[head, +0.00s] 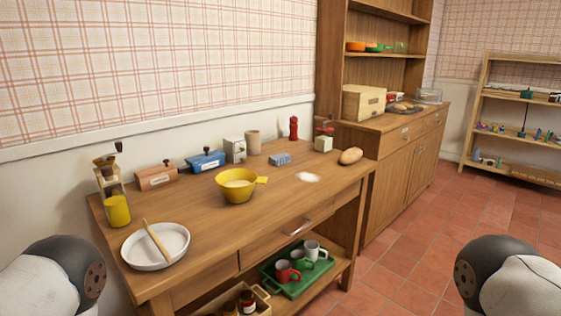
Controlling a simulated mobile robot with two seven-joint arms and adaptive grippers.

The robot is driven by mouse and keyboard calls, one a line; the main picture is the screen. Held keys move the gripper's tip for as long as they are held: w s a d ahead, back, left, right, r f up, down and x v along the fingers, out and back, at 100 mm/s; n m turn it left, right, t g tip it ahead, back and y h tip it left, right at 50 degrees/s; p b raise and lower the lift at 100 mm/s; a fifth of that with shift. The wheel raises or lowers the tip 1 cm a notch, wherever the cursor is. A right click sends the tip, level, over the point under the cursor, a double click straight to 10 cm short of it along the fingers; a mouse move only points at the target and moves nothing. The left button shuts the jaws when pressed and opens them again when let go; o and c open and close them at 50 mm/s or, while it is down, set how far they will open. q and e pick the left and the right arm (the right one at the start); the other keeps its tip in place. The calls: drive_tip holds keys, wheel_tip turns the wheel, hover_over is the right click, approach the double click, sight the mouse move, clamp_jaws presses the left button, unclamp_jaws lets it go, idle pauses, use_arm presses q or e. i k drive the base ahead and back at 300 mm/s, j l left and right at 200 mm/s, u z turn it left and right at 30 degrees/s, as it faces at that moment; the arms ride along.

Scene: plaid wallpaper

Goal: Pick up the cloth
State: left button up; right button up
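A small blue patterned item (280,159) lies on the wooden table (200,228) towards the back; it may be the folded cloth, but it is too small to be sure. A white patch (308,177), like spilled flour, is on the tabletop to its right and nearer. A yellow bowl (237,188) with pale contents stands in front and to the left, with a yellow tab at its right rim. Only rounded parts of my two arms show at the lower corners; neither gripper is in view.
A white dish (154,247) with a wooden stick sits at the table's front left. Boxes, a cup (253,142), a red mill (293,128), a grinder (323,138) and bread (350,156) line the back and right. A green tray (291,284) with mugs is below. Red floor is clear at right.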

sight(279, 159)
drive_tip(key=i+l+u, duration=0.1)
drive_tip(key=i+l, duration=0.4)
drive_tip(key=l, duration=0.2)
drive_tip(key=i+l+u, duration=0.15)
drive_tip(key=i+l, duration=0.1)
drive_tip(key=l, duration=0.1)
